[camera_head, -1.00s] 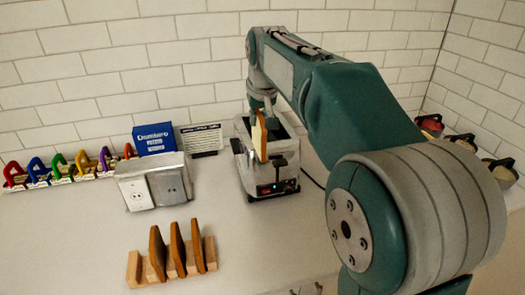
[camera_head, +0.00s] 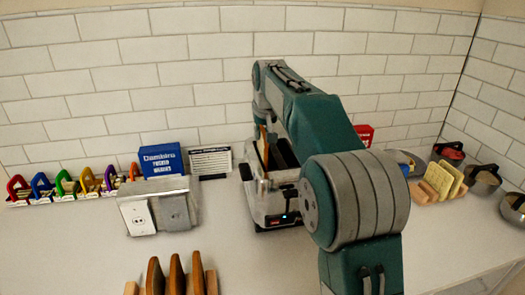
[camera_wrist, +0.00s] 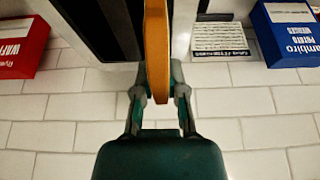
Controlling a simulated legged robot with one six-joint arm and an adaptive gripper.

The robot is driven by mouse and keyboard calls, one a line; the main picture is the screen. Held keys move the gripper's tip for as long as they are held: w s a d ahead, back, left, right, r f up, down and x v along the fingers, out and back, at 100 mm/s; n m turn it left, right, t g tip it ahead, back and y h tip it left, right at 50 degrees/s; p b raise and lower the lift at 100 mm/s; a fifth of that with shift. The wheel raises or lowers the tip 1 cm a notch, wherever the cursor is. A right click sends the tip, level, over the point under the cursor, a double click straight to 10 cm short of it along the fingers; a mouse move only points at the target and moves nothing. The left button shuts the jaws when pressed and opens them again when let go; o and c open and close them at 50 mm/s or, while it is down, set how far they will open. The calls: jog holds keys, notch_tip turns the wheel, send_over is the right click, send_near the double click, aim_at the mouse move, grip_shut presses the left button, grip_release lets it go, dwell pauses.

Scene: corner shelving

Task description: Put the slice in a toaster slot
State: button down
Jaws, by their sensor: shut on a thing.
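The toaster (camera_head: 268,205) stands against the tiled wall, metal with dark slots on top. A brown-edged slice (camera_head: 263,145) is upright over its left part in the head view. In the wrist view the slice (camera_wrist: 157,45) is edge-on between the fingers of my gripper (camera_wrist: 158,92), which is shut on it. A dark slot (camera_wrist: 118,25) lies just left of the slice there, and a pale metal edge (camera_wrist: 181,30) lies to its right. Whether the slice's lower end is inside a slot is hidden. My arm covers the toaster's right side in the head view.
A wooden rack with several brown slices (camera_head: 175,275) is at the front. A metal outlet box (camera_head: 160,208), a blue box (camera_head: 161,160) and a sign (camera_head: 210,161) are left of the toaster. A red box (camera_head: 363,134), pale slices (camera_head: 443,180) and pots (camera_head: 483,179) are right.

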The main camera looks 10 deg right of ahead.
jog(key=shift+d+f, duration=0.15)
jog(key=shift+f, duration=1)
jog(key=shift+d+f, duration=0.15)
jog(key=shift+f, duration=1)
jog(key=c, duration=0.7)
grip_release()
jog(key=shift+c, duration=0.2)
jog(key=shift+o, duration=0.3)
jog(key=shift+d, duration=0.4)
jog(key=shift+r, duration=0.1)
jog(key=v, duration=1.2)
jog(key=shift+s+a, duration=0.1)
jog(key=shift+a, duration=0.05)
